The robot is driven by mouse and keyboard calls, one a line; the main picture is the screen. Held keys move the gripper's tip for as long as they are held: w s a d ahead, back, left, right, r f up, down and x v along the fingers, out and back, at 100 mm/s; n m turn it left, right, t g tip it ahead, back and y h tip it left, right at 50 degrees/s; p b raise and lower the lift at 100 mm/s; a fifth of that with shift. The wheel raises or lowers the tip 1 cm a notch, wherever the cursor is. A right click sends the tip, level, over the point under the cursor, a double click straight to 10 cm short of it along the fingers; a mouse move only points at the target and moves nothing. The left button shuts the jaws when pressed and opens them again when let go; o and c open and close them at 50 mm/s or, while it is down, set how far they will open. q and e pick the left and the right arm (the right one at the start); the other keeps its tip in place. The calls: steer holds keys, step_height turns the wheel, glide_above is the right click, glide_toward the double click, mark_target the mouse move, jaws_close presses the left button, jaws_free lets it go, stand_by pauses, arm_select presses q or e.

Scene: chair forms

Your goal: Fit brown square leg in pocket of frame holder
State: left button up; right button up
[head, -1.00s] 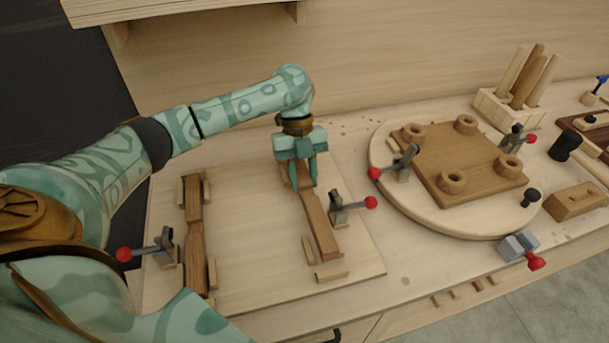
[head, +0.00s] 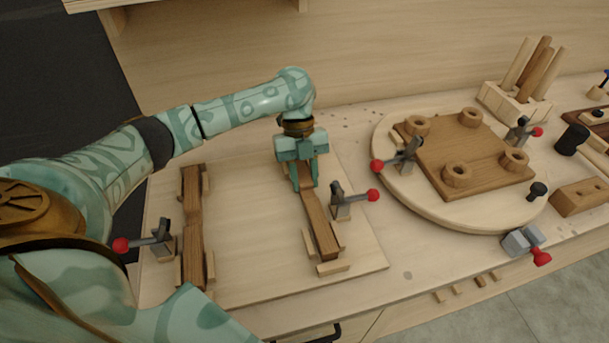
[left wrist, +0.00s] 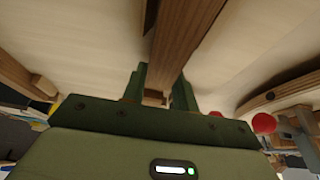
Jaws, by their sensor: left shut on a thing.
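The brown square leg (head: 318,222) lies lengthwise along the right side of the frame holder (head: 255,240), a pale board with small blocks and clamps. My left gripper (head: 303,184) is shut on the leg near its far end. The leg's near end is close to a pale end block (head: 333,267), with a small side block (head: 311,244) at its left. I cannot tell whether the leg sits fully down in the pocket. In the left wrist view the leg (left wrist: 178,45) runs away between the fingers (left wrist: 160,90). My right gripper is not in view.
A red-knobbed clamp (head: 345,205) stands close at the leg's right. Other brown pieces (head: 193,230) lie along the holder's left side, beside another clamp (head: 160,245). A round board (head: 385,180) with a brown seat (head: 475,165) stands at the right. The holder's middle is clear.

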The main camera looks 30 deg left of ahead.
arm_select(q)
steer(key=shift+f, duration=0.25)
steer(key=o, duration=1.2)
steer(key=shift+c, duration=0.2)
steer(key=p+v, duration=0.3)
steer(key=v, duration=0.9)
steer(key=shift+p, duration=0.4)
